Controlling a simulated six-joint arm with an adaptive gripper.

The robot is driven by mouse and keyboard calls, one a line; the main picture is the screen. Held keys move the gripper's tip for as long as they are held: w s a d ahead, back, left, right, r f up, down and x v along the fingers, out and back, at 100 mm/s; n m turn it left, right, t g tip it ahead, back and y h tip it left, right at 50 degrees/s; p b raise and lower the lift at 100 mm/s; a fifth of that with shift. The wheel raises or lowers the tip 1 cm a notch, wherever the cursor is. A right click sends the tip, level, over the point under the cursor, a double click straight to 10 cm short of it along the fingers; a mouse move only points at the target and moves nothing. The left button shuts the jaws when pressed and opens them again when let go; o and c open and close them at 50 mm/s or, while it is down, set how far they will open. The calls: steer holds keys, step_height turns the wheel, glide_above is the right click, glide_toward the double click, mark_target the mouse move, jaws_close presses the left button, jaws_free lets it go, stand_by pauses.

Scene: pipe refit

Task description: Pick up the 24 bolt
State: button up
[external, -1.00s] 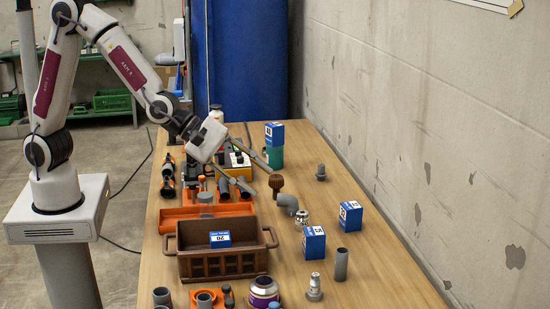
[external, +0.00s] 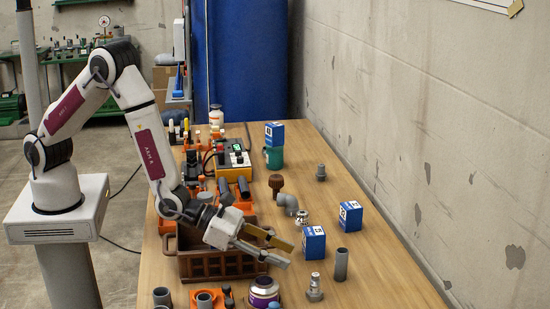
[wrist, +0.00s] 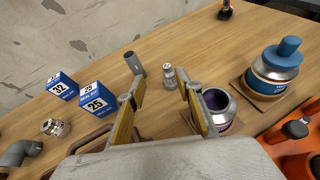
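A silvery bolt-like fitting (external: 315,287) stands upright near the front right of the table; I cannot read a 24 on it. It also shows in the wrist view (wrist: 169,76), just beyond and between the fingertips. A similar grey bolt-like piece (external: 321,172) stands farther back near the wall. My gripper (external: 285,254) is open and empty, its two fingers reaching out over the crate's right side, left of and above the silvery fitting. In the wrist view my gripper (wrist: 160,97) shows its fingers spread wide.
A grey tube (external: 341,264) and blue boxes marked 25 (wrist: 97,102) and 32 (wrist: 61,87) stand near the fitting. A purple-banded jar (external: 264,291) is to its left. My arm partly covers the brown crate (external: 222,267). A blue-lidded jar (wrist: 273,72) is at right in the wrist view.

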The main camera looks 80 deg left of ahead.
mark_target(307, 286)
steer(key=shift+s+d+f+n, duration=0.1)
steer(key=shift+d+f+n, duration=0.3)
steer(key=shift+f, duration=0.15)
steer(key=shift+x, duration=1.3)
steer(key=shift+a, duration=0.1)
steer(key=shift+d+x, duration=0.15)
steer(key=shift+x, duration=0.65)
steer(key=shift+d+x, duration=0.15)
steer(key=shift+x, duration=1.6)
